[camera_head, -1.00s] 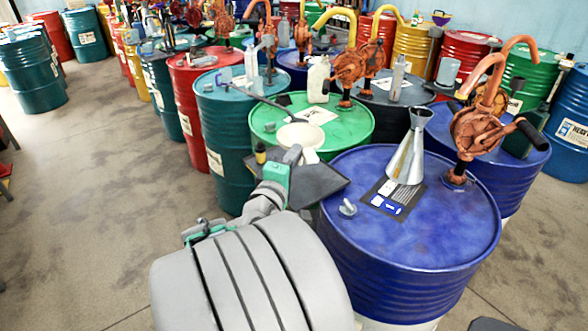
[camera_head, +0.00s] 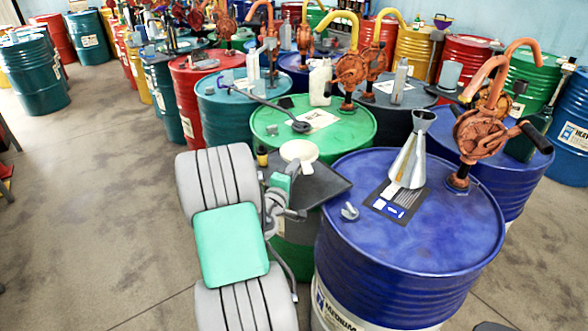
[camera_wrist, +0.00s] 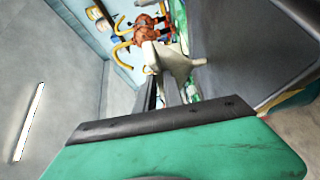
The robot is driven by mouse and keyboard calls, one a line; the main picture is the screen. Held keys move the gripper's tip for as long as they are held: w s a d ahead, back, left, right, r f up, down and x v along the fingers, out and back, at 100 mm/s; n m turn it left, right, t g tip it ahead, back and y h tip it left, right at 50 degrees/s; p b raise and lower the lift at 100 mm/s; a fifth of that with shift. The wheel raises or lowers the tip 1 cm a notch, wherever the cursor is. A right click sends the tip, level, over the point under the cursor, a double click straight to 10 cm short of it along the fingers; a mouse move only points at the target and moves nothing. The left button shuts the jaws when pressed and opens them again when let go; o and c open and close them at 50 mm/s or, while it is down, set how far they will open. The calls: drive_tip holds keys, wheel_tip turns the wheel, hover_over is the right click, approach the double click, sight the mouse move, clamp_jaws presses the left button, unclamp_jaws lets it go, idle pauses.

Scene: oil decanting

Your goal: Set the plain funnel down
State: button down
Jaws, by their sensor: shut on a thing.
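The plain funnel, cream-white with a wide round mouth (camera_head: 299,152), is held by my gripper (camera_head: 292,170) above or at the dark square tray (camera_head: 322,186). I cannot tell whether it touches the tray. In the wrist view the funnel (camera_wrist: 172,62) lies between the narrow fingers of my gripper (camera_wrist: 165,90), which are shut on it. A second funnel, of grey metal (camera_head: 409,160), stands mouth up on the blue drum beside a label card.
The blue drum (camera_head: 350,255) also bears a small grey cap (camera_head: 349,211) and an orange hand pump (camera_head: 480,130). Behind, the green drum (camera_head: 350,142) carries a long dark ladle (camera_head: 298,126) and a white jug (camera_head: 320,82).

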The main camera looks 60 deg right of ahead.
drive_tip(key=shift+f, duration=0.2)
drive_tip(key=c, duration=1.5)
unclamp_jaws()
drive_tip(key=shift+o, duration=0.2)
